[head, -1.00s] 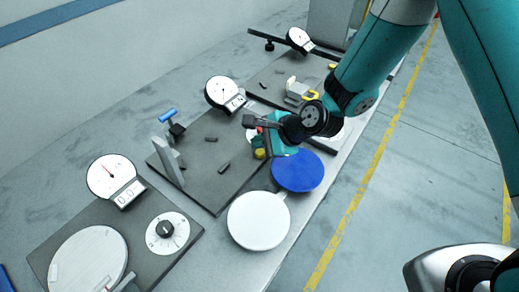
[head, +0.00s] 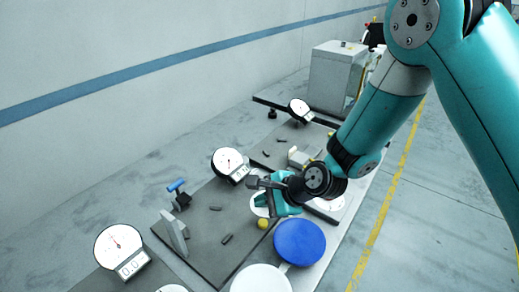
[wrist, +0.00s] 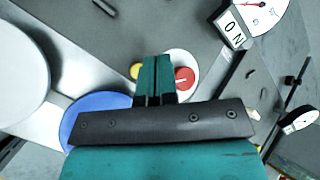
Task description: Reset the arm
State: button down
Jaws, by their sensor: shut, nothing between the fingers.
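My arm reaches in from the upper right of the head view. My gripper (head: 262,198) hangs above the right part of a dark grey base plate (head: 208,250). In the wrist view its two teal fingers (wrist: 156,78) lie side by side, closed, with nothing between them. Below the fingers are a white disc with a red centre (wrist: 184,79) and a yellow knob (wrist: 136,70), both partly hidden by the gripper. The yellow knob also shows in the head view (head: 263,223).
A blue disc (head: 300,242) and a white disc (head: 261,280) lie along the table's near edge. Round dials (head: 227,161) stand at the back of the plates. A blue-handled clamp (head: 178,190) and an upright grey plate (head: 174,232) stand left. A grey cabinet (head: 338,78) stands far back.

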jog(key=s+d+r+n+g+h+b, duration=0.1)
jog(key=s+d+r+n, duration=0.25)
jog(key=r+n, duration=0.3)
jog(key=s+d+r+n+g+b, duration=0.1)
jog(key=s+d+r+n, duration=0.1)
jog(key=s+r+n, duration=0.4)
jog(key=s+d+r+n+g+h, duration=0.1)
jog(key=s+d+r+n, duration=0.2)
jog(key=s, duration=0.3)
jog(key=s+d+r+n+g+h+b, duration=0.1)
jog(key=s+d+r+n+h, duration=0.1)
jog(key=s+n, duration=0.4)
jog(key=d+r, duration=0.1)
jog(key=d, duration=0.1)
jog(key=shift+d+r, duration=0.3)
jog(key=shift+d, duration=0.05)
jog(key=shift+d, duration=0.1)
dwell(0.5)
